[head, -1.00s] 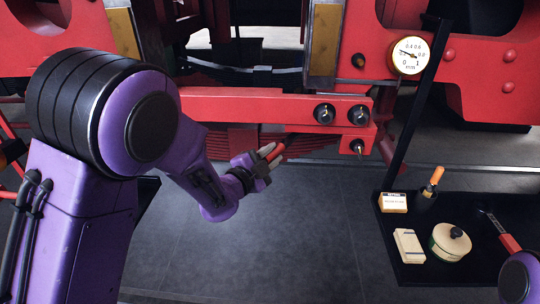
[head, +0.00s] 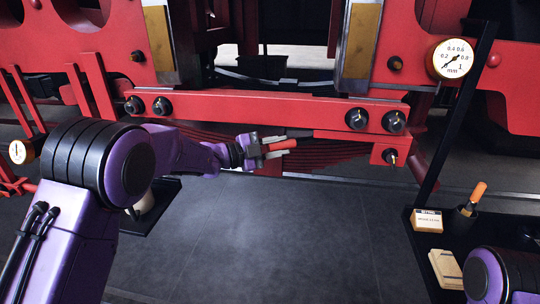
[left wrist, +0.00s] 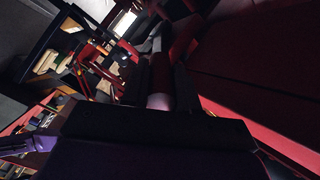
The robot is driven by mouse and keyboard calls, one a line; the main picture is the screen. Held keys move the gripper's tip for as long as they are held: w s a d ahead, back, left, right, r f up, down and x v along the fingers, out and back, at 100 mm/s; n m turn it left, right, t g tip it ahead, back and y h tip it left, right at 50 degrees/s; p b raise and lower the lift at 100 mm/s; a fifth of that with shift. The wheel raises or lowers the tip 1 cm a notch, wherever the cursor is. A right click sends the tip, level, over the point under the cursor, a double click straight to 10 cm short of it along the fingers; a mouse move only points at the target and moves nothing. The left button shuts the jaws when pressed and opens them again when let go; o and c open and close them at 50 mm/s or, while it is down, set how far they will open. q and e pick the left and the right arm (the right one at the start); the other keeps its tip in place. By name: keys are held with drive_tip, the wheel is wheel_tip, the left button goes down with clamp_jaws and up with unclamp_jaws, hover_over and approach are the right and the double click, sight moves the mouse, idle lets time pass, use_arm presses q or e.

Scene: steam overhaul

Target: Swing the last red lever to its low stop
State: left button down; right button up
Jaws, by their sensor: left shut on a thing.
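My left gripper (head: 262,148) is shut on a red-handled thing (head: 280,146) in front of the red crossbar's lower edge. The handle lies nearly level, and a dark narrow part shows beyond it to the right. In the left wrist view the red handle (left wrist: 160,75) with a pale end runs between the dark fingers. Upright red bars (head: 100,85) stand at the far left behind my arm; I cannot tell whether one is the lever. My right gripper is out of view.
The red crossbar (head: 250,105) has dark round fittings at both ends. A round dial (head: 450,60) is on the right, another (head: 17,152) at the left. A dark tray (head: 425,243) at right holds an orange-handled tool (head: 477,192) and a cream block (head: 446,268). The floor between is clear.

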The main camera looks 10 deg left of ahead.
use_arm(q)
drive_tip(key=shift+w+a+g, duration=0.1)
drive_tip(key=shift+w+g, duration=0.05)
drive_tip(key=shift+g, duration=0.15)
drive_tip(key=shift+r, duration=0.1)
drive_tip(key=c, duration=1.1)
unclamp_jaws()
drive_tip(key=shift+o, duration=1.2)
drive_tip(key=shift+w, duration=0.15)
drive_tip(key=shift+a, duration=0.1)
drive_tip(key=b+v, duration=0.4)
drive_tip(key=v, duration=0.6)
drive_tip(key=shift+a+f, duration=0.2)
